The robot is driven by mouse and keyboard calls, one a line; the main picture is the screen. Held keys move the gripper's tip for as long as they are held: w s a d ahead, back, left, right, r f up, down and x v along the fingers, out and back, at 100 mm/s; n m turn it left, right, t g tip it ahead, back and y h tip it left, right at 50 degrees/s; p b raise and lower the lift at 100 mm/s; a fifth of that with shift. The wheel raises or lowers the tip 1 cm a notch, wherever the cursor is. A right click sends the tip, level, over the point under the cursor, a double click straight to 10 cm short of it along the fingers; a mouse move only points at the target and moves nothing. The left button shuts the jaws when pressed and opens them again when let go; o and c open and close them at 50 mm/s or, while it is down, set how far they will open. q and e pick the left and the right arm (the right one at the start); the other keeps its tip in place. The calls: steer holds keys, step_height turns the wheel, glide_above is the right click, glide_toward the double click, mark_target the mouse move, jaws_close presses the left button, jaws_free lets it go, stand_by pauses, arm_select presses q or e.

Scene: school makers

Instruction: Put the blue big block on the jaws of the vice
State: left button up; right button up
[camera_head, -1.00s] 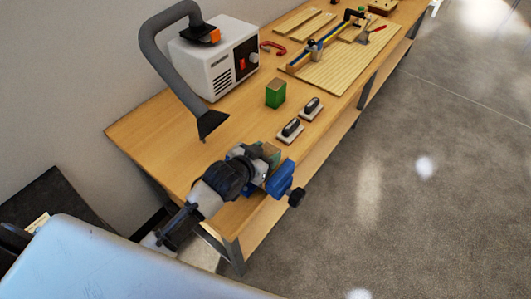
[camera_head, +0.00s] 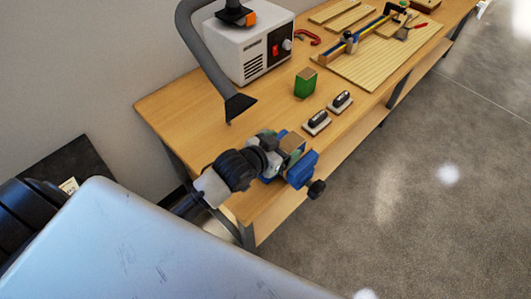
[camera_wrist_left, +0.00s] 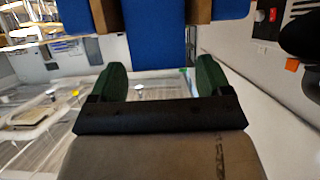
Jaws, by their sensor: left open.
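The blue vice (camera_head: 302,171) is on the near end of the wooden bench, its dark handle (camera_head: 316,189) towards the aisle. My right gripper is out of view.
A green block (camera_head: 305,83) and two dark-handled sanding blocks (camera_head: 317,122) lie behind the vice. A white machine (camera_head: 257,48) with a bent grey hose (camera_head: 197,60) stands by the wall. The hose nozzle hangs near my left arm.

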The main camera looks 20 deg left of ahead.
arm_select(q)
steer(key=v, duration=0.8)
steer(key=shift+s+b, duration=0.15)
steer(key=shift+b, duration=0.15)
stand_by(0.9)
